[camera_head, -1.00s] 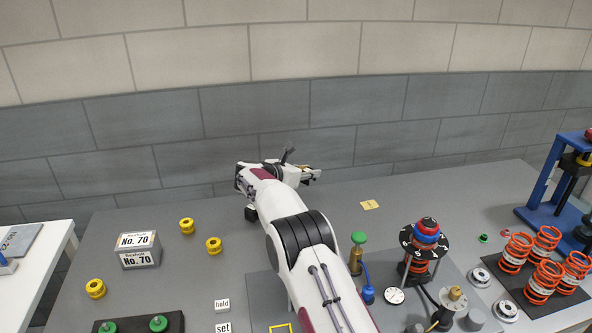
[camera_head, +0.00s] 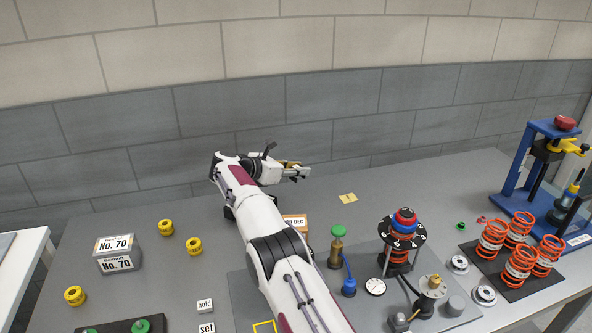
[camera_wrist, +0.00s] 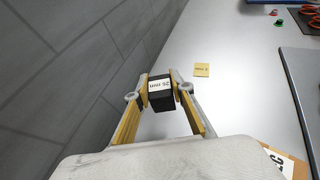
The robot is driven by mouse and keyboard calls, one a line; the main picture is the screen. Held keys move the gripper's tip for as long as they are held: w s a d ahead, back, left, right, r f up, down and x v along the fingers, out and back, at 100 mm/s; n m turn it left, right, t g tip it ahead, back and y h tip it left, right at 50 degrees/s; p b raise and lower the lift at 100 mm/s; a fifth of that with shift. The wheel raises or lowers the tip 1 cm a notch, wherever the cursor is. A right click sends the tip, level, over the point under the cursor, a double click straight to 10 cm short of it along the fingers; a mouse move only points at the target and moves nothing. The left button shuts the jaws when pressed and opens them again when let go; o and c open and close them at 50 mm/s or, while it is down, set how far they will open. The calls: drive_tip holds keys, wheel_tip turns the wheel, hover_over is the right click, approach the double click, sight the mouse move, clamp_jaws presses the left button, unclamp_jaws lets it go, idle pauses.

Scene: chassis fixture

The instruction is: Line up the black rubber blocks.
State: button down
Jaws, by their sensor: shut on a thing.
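My gripper (camera_head: 298,171) is at the far side of the bench near the grey wall. In the wrist view its two fingers (camera_wrist: 160,92) are shut on a black rubber block (camera_wrist: 161,101). The block has a white label whose number is hard to read, ending in "mm". The held block cannot be made out in the head view. No other black block can be told for certain in either view.
A yellow note (camera_head: 348,198) lies on the bench right of my gripper. A brown box (camera_head: 296,222) stands by my arm. A grey No. 70 box (camera_head: 118,256) and yellow knobs are at left. A dial fixture (camera_head: 403,232) and orange springs (camera_head: 520,250) are at right.

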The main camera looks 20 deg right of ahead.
drive_tip(key=shift+s+d, duration=0.1)
drive_tip(key=shift+s, duration=0.3)
drive_tip(key=shift+s+f, duration=0.1)
drive_tip(key=shift+s, duration=0.15)
drive_tip(key=shift+s+d, duration=0.2)
drive_tip(key=shift+s, duration=0.25)
drive_tip(key=shift+f, duration=0.25)
hover_over(301, 203)
drive_tip(key=shift+s+f, duration=0.1)
drive_tip(key=shift+f, duration=3.15)
drive_tip(key=shift+f, duration=0.6)
drive_tip(key=c, duration=1.7)
unclamp_jaws()
drive_tip(key=shift+a, duration=0.1)
